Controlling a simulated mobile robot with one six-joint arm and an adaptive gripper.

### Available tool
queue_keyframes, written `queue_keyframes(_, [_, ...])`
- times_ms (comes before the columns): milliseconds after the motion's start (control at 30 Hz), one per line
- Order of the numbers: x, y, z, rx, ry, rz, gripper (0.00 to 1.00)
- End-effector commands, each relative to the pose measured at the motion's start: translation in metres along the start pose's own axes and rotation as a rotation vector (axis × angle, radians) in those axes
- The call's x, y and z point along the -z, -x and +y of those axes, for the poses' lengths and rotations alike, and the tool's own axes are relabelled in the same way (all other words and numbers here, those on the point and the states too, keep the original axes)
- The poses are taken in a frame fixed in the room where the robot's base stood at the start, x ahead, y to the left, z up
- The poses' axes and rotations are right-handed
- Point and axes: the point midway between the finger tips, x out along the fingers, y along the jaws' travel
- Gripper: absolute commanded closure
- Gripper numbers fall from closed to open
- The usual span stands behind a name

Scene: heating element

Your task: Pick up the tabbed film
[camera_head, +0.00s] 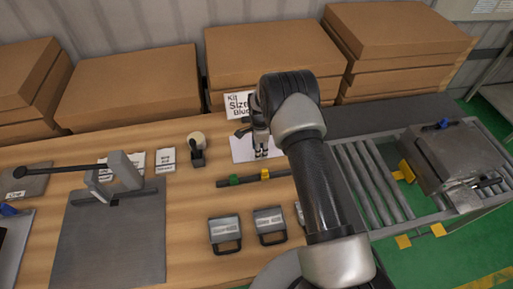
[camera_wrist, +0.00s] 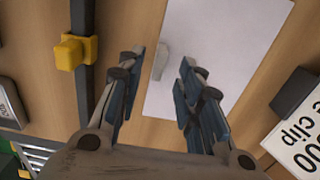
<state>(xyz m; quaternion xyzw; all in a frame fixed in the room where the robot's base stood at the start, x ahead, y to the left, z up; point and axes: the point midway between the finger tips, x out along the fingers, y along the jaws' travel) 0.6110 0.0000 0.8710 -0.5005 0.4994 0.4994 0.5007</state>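The tabbed film is a pale, flat sheet (camera_head: 240,155) lying on the wooden table in the head view, partly hidden by my gripper and arm. In the wrist view the film (camera_wrist: 228,40) lies below my gripper, with a small light-grey tab (camera_wrist: 161,60) near its left edge. My gripper (camera_head: 261,148) is over the film in the head view, pointing down. In the wrist view my gripper (camera_wrist: 162,66) is open, its two fingers apart with the tab showing between the tips. Nothing is held. The height of the fingertips above the film is hard to tell.
A dark rail (camera_head: 228,183) with a green block (camera_head: 235,180) and a yellow block (camera_head: 265,174) lies in front of the film. A sign (camera_head: 238,105) stands behind it. Two grey cases (camera_head: 225,231) (camera_head: 270,223) are nearer. A roller conveyor (camera_head: 372,190) is right; cardboard boxes (camera_head: 272,50) line the back.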

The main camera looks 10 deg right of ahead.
Motion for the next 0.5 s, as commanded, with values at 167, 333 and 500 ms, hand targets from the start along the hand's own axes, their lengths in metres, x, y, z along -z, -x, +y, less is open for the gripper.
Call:
queue_keyframes(167, [-0.001, -0.029, 0.002, -0.003, 0.001, -0.001, 0.67])
queue_keyframes(333, [-0.001, -0.037, 0.001, 0.0, 0.001, -0.001, 0.67])
queue_keyframes(500, [-0.001, -0.036, 0.001, 0.0, 0.001, -0.001, 0.67])
